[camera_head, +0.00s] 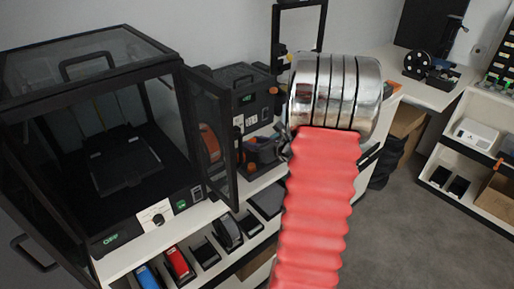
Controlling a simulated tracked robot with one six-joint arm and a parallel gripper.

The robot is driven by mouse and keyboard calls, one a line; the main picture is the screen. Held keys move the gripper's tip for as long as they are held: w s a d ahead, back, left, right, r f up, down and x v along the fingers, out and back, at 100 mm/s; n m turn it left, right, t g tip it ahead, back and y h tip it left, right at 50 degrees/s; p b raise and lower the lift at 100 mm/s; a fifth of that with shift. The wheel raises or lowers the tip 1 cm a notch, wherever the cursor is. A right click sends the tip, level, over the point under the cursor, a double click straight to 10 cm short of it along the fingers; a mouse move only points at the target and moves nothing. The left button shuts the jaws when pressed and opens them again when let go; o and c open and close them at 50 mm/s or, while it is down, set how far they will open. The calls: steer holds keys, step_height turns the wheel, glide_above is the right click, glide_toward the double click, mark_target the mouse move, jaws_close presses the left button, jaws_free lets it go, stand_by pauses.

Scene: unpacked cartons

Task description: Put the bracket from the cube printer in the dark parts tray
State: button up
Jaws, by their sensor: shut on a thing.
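My arm, a red ribbed sleeve below a shiny metal joint, rises through the middle of the view. My gripper is not clearly visible; the arm covers the place behind it. A large box-shaped printer with a black frame (182,75) stands at the left, its glass door swung open toward the right. Its dark build plate (125,165) looks bare. A smaller black printer with orange parts (245,85) stands behind that door. I cannot make out the bracket. I cannot tell which dark container is the parts tray.
The open door (212,135) juts out left of my arm. A shelf below the printers holds a blue item (148,277), a red item (179,263) and several dark ones. A white shelf unit (477,202) stands at the right. The grey floor (405,235) between is clear.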

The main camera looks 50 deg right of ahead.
steer(key=shift+f, duration=1.5)
steer(key=o, duration=0.7)
steer(key=shift+o, duration=0.2)
steer(key=v, duration=1.2)
